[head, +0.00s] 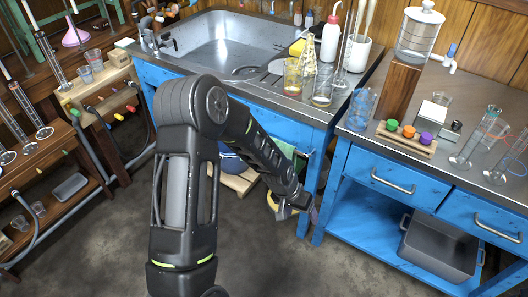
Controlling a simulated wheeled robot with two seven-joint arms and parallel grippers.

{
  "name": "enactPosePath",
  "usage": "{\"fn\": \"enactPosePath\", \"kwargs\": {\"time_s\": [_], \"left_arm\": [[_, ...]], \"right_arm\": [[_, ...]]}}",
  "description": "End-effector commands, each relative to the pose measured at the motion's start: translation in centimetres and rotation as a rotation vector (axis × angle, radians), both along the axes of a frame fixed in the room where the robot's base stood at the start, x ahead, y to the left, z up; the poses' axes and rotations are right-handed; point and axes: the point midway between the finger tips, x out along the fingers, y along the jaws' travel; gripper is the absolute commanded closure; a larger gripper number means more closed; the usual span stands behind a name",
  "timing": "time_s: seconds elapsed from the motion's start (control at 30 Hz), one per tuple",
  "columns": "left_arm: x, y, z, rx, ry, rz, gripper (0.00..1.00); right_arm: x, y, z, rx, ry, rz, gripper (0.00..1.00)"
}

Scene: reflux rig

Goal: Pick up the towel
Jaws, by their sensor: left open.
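A small patch of green cloth (288,151), which looks like the towel, shows at the front of the blue sink cabinet. My arm hides most of it, and I cannot tell how it hangs. My left arm reaches across the middle, and my left gripper (303,204) points down in front of the cabinet, below and slightly right of the green cloth. The gripper is open, and its fingers are small and partly hidden. I see no cloth between them. My right gripper is out of view.
The steel sink (235,45) is behind my arm, with glassware and a white wash bottle (331,38) to its right. A yellowish object (284,212) is close to the gripper, partly hidden. A grey bin (438,248) stands on the right shelf. The floor in front is clear.

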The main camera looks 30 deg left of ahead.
Motion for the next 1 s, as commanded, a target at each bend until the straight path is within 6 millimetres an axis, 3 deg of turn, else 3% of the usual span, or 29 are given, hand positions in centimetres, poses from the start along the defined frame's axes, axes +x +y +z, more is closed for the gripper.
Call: {"fn": "enactPosePath", "kwargs": {"time_s": [0.03,0.1,0.2,0.33,0.5,1.0], "left_arm": [[2.7,3.8,3.0,0.042,-0.037,0.016,0.27],[4.8,8.3,6.8,0.097,-0.061,0.025,0.27],[6.2,13.9,11.8,0.168,-0.079,0.045,0.27],[6.5,18.6,16.5,0.231,-0.086,0.069,0.27],[6.3,20.6,18.6,0.258,-0.083,0.082,0.27],[6.5,20.5,17.7,0.256,-0.084,0.081,0.27]], "right_arm": [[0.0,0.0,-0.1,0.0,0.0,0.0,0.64],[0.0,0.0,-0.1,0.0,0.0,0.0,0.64],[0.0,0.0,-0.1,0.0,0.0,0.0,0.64],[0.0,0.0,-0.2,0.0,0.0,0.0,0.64],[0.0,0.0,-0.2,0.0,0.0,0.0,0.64],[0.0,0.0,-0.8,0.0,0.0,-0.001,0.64]]}}
